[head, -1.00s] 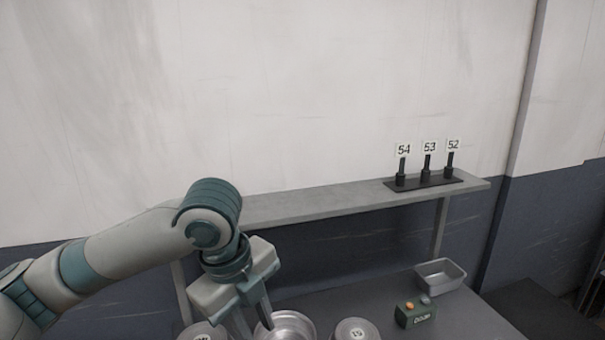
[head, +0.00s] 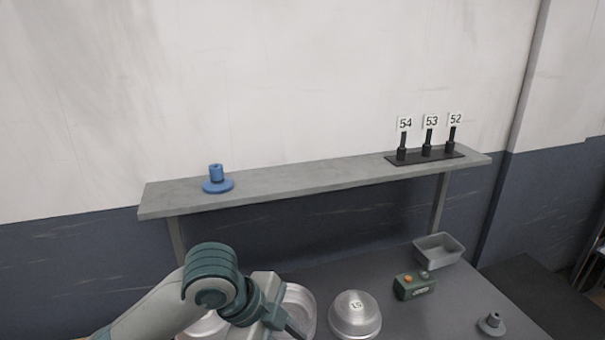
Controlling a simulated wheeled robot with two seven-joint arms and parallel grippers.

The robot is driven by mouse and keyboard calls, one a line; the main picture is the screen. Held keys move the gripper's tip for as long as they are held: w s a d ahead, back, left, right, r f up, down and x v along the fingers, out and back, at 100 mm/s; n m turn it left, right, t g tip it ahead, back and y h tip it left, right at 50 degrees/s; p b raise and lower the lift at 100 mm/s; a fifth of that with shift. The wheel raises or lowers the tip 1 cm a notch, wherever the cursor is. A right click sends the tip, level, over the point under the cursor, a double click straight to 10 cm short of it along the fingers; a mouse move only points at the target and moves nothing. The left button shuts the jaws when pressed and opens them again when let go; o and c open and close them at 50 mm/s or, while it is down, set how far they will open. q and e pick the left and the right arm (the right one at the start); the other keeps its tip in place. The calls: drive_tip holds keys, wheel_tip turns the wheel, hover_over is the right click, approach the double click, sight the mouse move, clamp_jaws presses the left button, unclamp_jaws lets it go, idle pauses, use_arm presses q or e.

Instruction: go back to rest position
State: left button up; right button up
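My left gripper (head: 290,328) is low in the head view, over the silver pans on the table. Its fingers run toward the bottom edge, and I cannot tell whether they are open or shut. A round silver pan (head: 303,304) is partly hidden behind it. A silver pan labelled 15 (head: 354,314) sits to its right, apart from it. Another silver piece (head: 208,325) is mostly hidden behind my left arm. My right gripper is not in view.
The grey shelf (head: 300,184) holds a blue knobbed piece (head: 217,180) and a black rack (head: 425,157) with posts labelled 54, 53 and 52. On the table (head: 420,318) are a green button box (head: 414,286), a grey tray (head: 438,249) and a grey knobbed piece (head: 491,324).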

use_arm(q)
drive_tip(key=s+a+f+n+t, duration=0.1)
drive_tip(key=s+a+f+n, duration=0.25)
drive_tip(key=f+n, duration=0.35)
drive_tip(key=s+a+f+n+t, duration=0.15)
drive_tip(key=s+f+n, duration=0.3)
drive_tip(key=f, duration=0.45)
drive_tip(key=s+a+f+n+g+y, duration=0.1)
drive_tip(key=s+a+f+n+y, duration=0.3)
drive_tip(key=s+a, duration=0.4)
drive_tip(key=s+a+f+n+y, duration=0.1)
drive_tip(key=s+a+f+n, duration=0.4)
drive_tip(key=s+a+f, duration=0.25)
wheel_tip(320, 180, down, 32)
drive_tip(key=s+g+b, duration=0.1)
drive_tip(key=g+b, duration=0.1)
drive_tip(key=b, duration=0.3)
drive_tip(key=s+a+f+b, duration=0.1)
drive_tip(key=s+f+b, duration=0.1)
drive_tip(key=s+f, duration=0.7)
drive_tip(key=s+a+f+m+b, duration=0.1)
drive_tip(key=s+a+f+b, duration=0.1)
drive_tip(key=s+f, duration=0.7)
wheel_tip(320, 180, down, 4)
drive_tip(key=shift+f+g+b, duration=0.2)
drive_tip(key=shift+g+b, duration=0.15)
drive_tip(key=shift+b, duration=0.15)
